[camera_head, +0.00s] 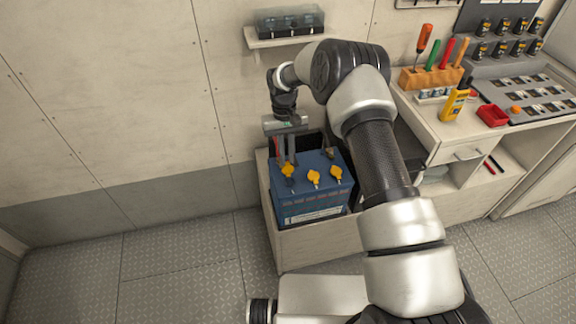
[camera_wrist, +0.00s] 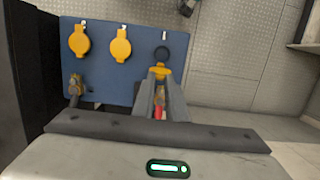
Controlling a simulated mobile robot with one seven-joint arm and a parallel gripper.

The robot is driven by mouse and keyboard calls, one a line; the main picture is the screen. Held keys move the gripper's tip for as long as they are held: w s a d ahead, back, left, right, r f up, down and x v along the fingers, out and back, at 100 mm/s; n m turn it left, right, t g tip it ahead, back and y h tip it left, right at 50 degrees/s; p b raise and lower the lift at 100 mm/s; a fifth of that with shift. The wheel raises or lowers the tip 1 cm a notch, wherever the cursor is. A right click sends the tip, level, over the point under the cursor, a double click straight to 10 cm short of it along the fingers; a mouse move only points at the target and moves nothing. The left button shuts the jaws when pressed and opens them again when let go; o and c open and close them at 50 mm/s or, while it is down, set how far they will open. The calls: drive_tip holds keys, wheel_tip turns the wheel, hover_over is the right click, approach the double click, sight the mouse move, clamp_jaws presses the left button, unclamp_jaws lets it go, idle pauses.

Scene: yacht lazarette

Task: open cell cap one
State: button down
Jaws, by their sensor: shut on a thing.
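A blue battery (camera_head: 312,203) stands in a tray below the wall shelf, with three yellow cell caps on top. The middle cap (camera_head: 313,177) and the right cap (camera_head: 336,172) lie flat; both show in the wrist view as a middle cap (camera_wrist: 120,46) and a left cap (camera_wrist: 79,41). My gripper (camera_head: 288,162) reaches down at the battery's left end. In the wrist view its fingers (camera_wrist: 160,82) are shut on the third yellow cap (camera_wrist: 160,71). A dark round cell opening (camera_wrist: 162,53) shows just beyond this cap, which looks lifted off it. The fingers hide part of the cap.
A brass terminal (camera_wrist: 74,86) stands on the battery, and a red part (camera_wrist: 158,113) shows between my fingers. A shelf with a dark box (camera_head: 290,20) hangs above. The workbench on the right holds tools (camera_head: 432,70) and a red bin (camera_head: 493,115). The floor at left is clear.

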drive_tip(key=shift+w+a+f+g+b, duration=0.15)
drive_tip(key=shift+f+g+b, duration=0.2)
drive_tip(key=shift+b, duration=0.3)
drive_tip(key=shift+w+d+f+g+b, duration=0.1)
drive_tip(key=shift+w+f+g+b, duration=0.1)
drive_tip(key=shift+g+b, duration=0.3)
drive_tip(key=shift+s+r+h+b, duration=0.1)
drive_tip(key=shift+h+b, duration=0.2)
drive_tip(key=shift+b, duration=0.1)
drive_tip(key=c, duration=1.8)
unclamp_jaws()
drive_tip(key=shift+o, duration=0.2)
drive_tip(key=shift+r, duration=0.1)
drive_tip(key=shift+r, duration=0.1)
